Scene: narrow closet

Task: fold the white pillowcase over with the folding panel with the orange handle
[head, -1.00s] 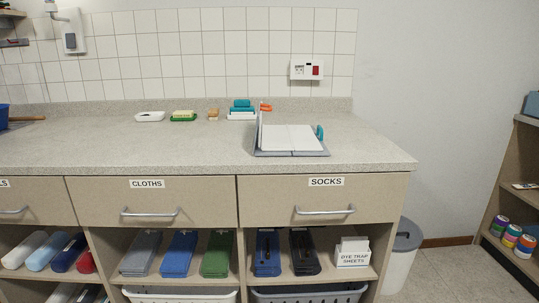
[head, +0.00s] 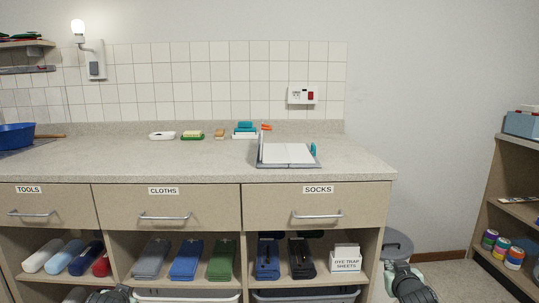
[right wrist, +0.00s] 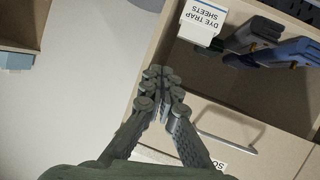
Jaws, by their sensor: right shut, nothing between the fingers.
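The white pillowcase (head: 287,153) lies flat on the grey folding board (head: 289,164) on the counter, above the SOCKS drawer. A thin panel (head: 260,146) stands nearly upright at the board's left side, seen almost edge-on. An orange handle (head: 266,127) shows at its top. A teal handle (head: 313,150) stands at the board's right side. My right gripper (head: 408,268) is low in front of the cabinet's right end, well below the board. In the right wrist view it (right wrist: 160,74) is shut and empty. My left gripper (head: 112,294) barely shows at the bottom edge; its fingers are unclear.
The SOCKS drawer (head: 318,203) is closed, its handle (head: 318,215) sticking out. A grey-lidded bin (head: 397,243) stands by the cabinet's right end. A shelf unit (head: 499,200) is at far right.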

